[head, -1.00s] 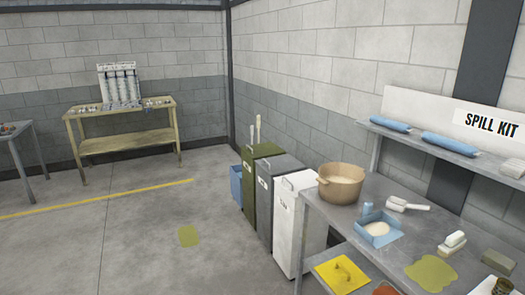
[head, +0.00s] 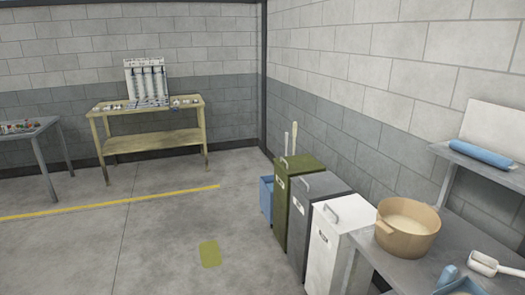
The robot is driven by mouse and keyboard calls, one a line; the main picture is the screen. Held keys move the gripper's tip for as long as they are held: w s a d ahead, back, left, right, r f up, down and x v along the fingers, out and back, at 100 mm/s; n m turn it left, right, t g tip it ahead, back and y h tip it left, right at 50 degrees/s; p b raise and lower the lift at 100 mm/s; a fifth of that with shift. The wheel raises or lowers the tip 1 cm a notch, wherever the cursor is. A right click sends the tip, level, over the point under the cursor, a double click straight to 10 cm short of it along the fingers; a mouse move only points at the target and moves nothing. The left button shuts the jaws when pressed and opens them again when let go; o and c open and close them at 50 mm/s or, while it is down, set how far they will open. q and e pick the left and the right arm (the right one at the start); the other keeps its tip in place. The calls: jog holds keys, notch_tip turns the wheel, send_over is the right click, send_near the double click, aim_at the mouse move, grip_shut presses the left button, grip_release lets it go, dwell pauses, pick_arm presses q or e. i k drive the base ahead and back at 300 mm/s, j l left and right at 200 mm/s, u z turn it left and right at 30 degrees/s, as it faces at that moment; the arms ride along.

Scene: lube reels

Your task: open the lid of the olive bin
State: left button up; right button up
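The olive bin (head: 294,219) stands against the right wall, the farthest of a row of three tall bins. Its olive lid (head: 301,164) lies flat on top and looks closed, with a small handle (head: 283,162) on it. A pale label sits high on its front. Neither of my grippers shows in the head view.
A grey bin (head: 312,220) and a white bin (head: 326,254) stand nearer in the row. A blue bin (head: 266,197) is behind the olive one. A grey table with a tan pot (head: 407,232) fills the lower right. The floor left of the bins is clear, with a flat olive patch (head: 209,253).

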aim_at(293, 165)
jog(key=i, duration=1.75)
